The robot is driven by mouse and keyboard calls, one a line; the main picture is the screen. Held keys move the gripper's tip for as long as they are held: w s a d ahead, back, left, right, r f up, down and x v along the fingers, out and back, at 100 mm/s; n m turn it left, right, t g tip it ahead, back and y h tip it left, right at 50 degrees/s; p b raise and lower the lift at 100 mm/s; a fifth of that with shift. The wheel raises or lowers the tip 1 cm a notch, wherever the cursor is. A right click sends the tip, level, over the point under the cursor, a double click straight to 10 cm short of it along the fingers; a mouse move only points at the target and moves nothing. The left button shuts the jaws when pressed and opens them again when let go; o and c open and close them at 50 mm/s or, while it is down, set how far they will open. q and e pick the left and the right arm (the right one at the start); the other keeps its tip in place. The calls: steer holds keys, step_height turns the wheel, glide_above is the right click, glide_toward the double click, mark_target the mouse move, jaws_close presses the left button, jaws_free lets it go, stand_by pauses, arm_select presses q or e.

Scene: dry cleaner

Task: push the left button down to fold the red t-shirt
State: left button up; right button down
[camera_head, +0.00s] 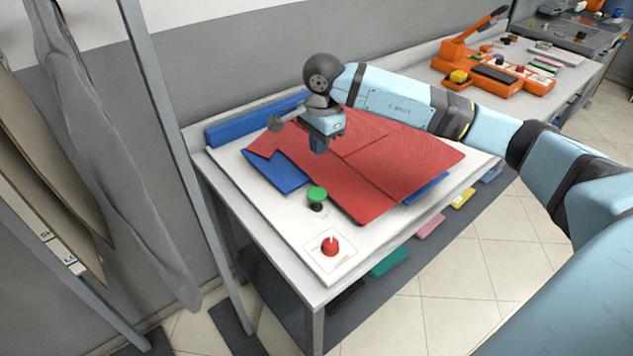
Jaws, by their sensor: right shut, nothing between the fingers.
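The red t-shirt (400,160) lies spread flat over a blue folding board (290,178) on the white table. A green button (317,194) on a black base is at the near left of the shirt. A red button (331,245) with a white mark on top sits on a pale square plate nearer the table's front corner. My right gripper (318,147) points down over the left part of the shirt, behind the green button in the picture. It is shut and empty, apart from both buttons. My left gripper is out of view.
A blue bar (255,120) runs along the table's back edge by the wall. Folded coloured cloths (390,260) lie on the shelf below. An orange machine (490,72) stands on the far table. Hanging garments (95,150) and a grey post (180,150) are at left.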

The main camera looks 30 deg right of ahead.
mark_target(318, 195)
steer(key=shift+d+r, duration=0.15)
steer(key=f, duration=0.4)
steer(key=f+p, duration=0.1)
steer(key=f, duration=0.4)
steer(key=f+p, duration=0.1)
steer(key=f, duration=0.4)
steer(key=shift+w, duration=0.4)
step_height(318, 195, down, 5)
steer(key=b, duration=0.3)
steer(key=shift+b, duration=0.3)
steer(key=shift+s+r, duration=0.15)
steer(key=shift+s, duration=0.05)
